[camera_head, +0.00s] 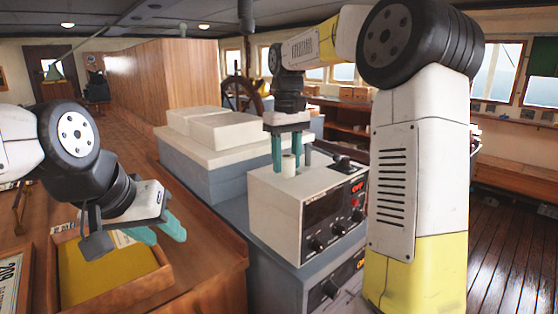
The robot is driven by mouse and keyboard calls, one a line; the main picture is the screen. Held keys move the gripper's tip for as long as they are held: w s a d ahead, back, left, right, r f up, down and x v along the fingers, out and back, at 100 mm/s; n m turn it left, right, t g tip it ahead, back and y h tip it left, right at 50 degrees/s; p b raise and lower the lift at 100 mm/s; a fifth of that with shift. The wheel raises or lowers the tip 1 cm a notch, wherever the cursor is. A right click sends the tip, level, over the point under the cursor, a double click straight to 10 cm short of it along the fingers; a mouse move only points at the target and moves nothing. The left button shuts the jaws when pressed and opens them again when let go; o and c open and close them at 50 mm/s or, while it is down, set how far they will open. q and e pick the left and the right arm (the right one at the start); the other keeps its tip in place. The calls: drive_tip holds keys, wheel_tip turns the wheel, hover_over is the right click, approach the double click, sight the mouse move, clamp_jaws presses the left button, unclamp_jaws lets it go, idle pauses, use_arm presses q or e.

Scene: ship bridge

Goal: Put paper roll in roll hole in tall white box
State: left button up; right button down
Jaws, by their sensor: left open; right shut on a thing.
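The tall white box (273,208) stands in the middle on a grey cabinet, with a dark control panel, knobs and a red button on its front. A small white paper roll (289,165) stands upright at the top of the box. My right gripper (291,160) reaches down from above, its teal fingers shut on the roll. The roll's lower end meets the box top; I cannot tell how far it is in the hole, which is hidden. My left gripper (158,236) is open and empty at the left, above the wooden desk.
A wooden tray (150,285) with a yellow sheet lies on the desk below my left gripper. A framed sign (14,285) is at the lower left. White boxes (230,132) stand on a grey cabinet behind. A ship's wheel (240,95) is further back.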

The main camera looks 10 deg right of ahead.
drive_tip(key=c, duration=0.8)
unclamp_jaws()
drive_tip(key=shift+f, duration=0.15)
wheel_tip(320, 180, up, 12)
drive_tip(key=shift+s+d+f+m+t+y, duration=0.5)
drive_tip(key=shift+s+f+t, duration=0.55)
drive_tip(key=shift+s+f, duration=2.15)
drive_tip(key=shift+s+d+f+m+t+y, duration=0.35)
drive_tip(key=shift+s+f+m+t, duration=1.05)
drive_tip(key=shift+s, duration=3.15)
drive_tip(key=shift+s+d+f+m+t+y, duration=0.25)
drive_tip(key=shift+s+d+f+t, duration=0.4)
drive_tip(key=shift+s+f, duration=2.8)
drive_tip(key=shift+s+r, duration=0.4)
drive_tip(key=shift+r, duration=0.05)
